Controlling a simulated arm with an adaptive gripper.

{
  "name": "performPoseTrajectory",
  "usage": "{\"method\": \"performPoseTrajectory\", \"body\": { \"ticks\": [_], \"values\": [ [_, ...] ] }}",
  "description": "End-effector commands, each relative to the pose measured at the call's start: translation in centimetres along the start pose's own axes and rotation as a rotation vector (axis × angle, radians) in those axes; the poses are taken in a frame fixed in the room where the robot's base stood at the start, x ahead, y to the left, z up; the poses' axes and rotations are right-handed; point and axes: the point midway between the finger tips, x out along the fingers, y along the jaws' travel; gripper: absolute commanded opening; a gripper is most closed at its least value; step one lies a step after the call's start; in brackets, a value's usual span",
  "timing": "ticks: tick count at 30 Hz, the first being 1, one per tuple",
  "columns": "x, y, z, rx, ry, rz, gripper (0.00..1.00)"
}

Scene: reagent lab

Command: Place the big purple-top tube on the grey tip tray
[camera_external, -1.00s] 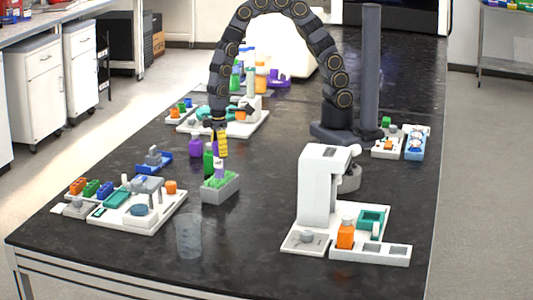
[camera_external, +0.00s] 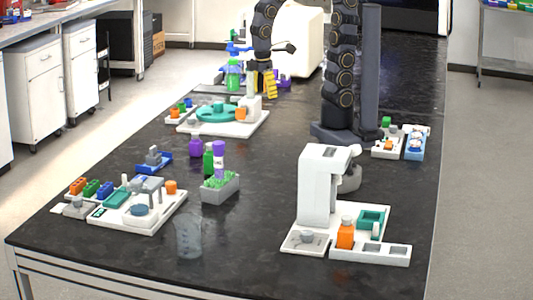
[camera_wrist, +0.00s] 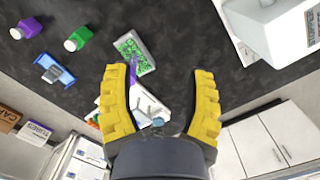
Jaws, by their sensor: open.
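The big purple-top tube (camera_external: 218,163) stands upright on the grey tip tray (camera_external: 221,193), among its green tips, in the external view. It also shows in the wrist view as a purple shape (camera_wrist: 133,72) at the near edge of the tray (camera_wrist: 146,62). My gripper (camera_external: 268,84) is farther back on the bench, beyond the tray and well apart from the tube. In the wrist view its two yellow fingers (camera_wrist: 160,88) are spread wide with nothing held between them. The tube's lower end is partly hidden by the tips.
A green bottle (camera_external: 208,160) and a purple bottle (camera_external: 195,146) stand just behind the tray. A clear beaker (camera_external: 189,236) stands in front. A white device (camera_external: 318,185) is at right, a white station (camera_external: 118,214) at left. Bare bench lies between tray and device.

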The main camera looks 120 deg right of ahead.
Motion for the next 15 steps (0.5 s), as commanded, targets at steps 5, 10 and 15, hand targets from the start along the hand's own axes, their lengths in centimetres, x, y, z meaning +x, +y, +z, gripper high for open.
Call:
{"method": "performPoseTrajectory", "body": {
  "ticks": [5, 10, 15],
  "values": [
    [-0.7, -1.6, 7.0, -0.014, -0.038, 0.002, 0.54],
    [-0.4, -2.4, 10.2, -0.003, -0.063, -0.014, 0.54],
    [-0.4, -2.5, 10.8, -0.002, -0.067, -0.02, 0.54]
  ]
}}
